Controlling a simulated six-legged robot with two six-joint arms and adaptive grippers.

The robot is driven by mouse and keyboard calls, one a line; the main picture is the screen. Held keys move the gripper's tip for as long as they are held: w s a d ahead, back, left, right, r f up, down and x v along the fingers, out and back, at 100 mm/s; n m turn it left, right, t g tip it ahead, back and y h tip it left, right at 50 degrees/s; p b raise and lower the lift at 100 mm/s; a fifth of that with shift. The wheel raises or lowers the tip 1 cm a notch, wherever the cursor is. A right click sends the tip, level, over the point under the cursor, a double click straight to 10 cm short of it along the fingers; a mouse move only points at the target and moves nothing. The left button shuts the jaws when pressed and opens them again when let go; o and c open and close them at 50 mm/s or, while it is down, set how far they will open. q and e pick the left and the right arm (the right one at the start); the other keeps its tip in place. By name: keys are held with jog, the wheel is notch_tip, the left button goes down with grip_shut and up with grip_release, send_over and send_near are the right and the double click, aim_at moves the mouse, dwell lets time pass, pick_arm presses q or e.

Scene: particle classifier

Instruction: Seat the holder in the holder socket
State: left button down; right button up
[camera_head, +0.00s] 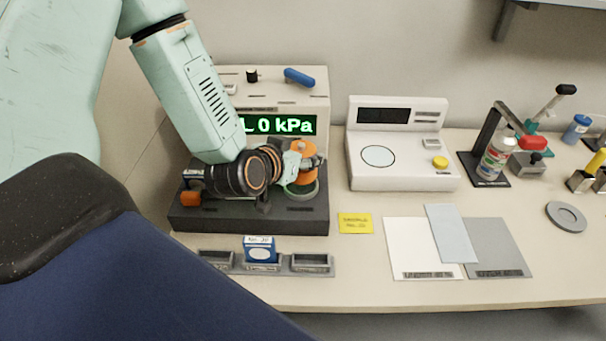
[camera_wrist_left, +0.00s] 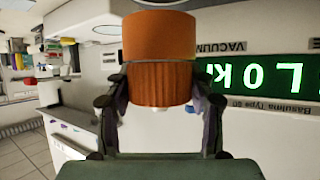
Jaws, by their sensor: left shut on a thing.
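The holder is an orange ridged cylinder (camera_head: 304,148). My left gripper (camera_head: 303,163) is shut on it and holds it above the dark base of the pressure device (camera_head: 252,222). In the left wrist view the holder (camera_wrist_left: 160,85) stands between the two fingers. A pale green ring (camera_head: 302,190) on the dark base lies just below the holder and is probably the holder socket. The wrist hides part of this area, and I cannot tell whether the holder touches the ring. My right gripper is not in view.
The device's green display (camera_head: 280,125) stands close behind the gripper. A small rack (camera_head: 215,262) with a blue box (camera_head: 261,250) is in front. A white instrument (camera_head: 400,165) stands to the right. Grey and white mats (camera_head: 415,262) lie at front right.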

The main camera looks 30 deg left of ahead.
aim_at(301, 171)
pick_arm(q)
jog(key=shift+w+a+f, duration=0.2)
jog(key=shift+f, duration=0.25)
notch_tip(301, 171, down, 3)
jog(key=shift+w+a+f+b, duration=0.1)
jog(key=shift+a+b, duration=0.05)
jog(key=shift+b, duration=0.3)
jog(key=shift+s+d+f, duration=0.25)
jog(key=shift+s+d, duration=0.05)
jog(key=shift+d, duration=0.05)
jog(key=shift+s+a+f, duration=0.1)
jog(key=shift+f, duration=0.05)
jog(key=c, duration=0.9)
grip_release()
jog(key=shift+f, duration=0.15)
jog(key=o, duration=0.4)
jog(key=shift+w+a, duration=0.1)
jog(key=shift+w, duration=0.25)
jog(key=shift+s+r, duration=0.45)
jog(key=shift+s, duration=0.15)
jog(key=shift+p+v, duration=3.1)
jog(key=shift+v, duration=2.35)
